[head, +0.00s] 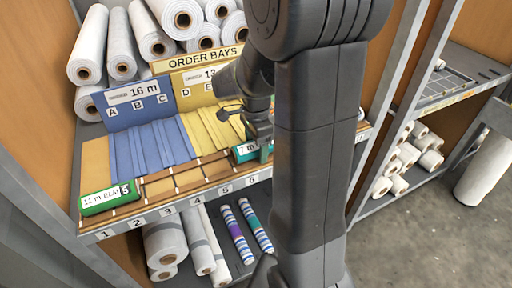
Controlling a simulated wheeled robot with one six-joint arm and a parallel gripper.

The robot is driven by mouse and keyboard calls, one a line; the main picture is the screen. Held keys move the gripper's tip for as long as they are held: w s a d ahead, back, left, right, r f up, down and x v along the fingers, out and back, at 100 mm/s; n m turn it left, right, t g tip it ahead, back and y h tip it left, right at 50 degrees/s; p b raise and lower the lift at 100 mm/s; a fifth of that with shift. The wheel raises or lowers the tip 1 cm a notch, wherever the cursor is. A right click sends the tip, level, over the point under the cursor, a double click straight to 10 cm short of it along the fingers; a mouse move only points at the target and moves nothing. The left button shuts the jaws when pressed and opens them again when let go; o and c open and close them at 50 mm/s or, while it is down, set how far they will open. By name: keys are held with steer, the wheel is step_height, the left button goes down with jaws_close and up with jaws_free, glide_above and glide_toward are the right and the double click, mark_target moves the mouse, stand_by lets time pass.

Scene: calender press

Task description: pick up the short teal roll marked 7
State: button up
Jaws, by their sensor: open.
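The short teal roll (238,155) with a white "7 m" label lies on the front of the shelf, behind the number strip near 5 and 6. My gripper (260,141) is open and points down at the right part of this roll. My arm and gripper hide part of the roll. I cannot tell whether the fingers touch it or straddle it.
A green roll (110,198) marked "11 m" lies at the shelf's left front. Blue (150,148) and yellow (208,130) bays stand behind the slots. White rolls (150,35) are stacked at the back. Striped rolls (238,233) lie below.

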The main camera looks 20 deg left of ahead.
steer(key=c, duration=1.1)
steer(key=shift+r, duration=0.1)
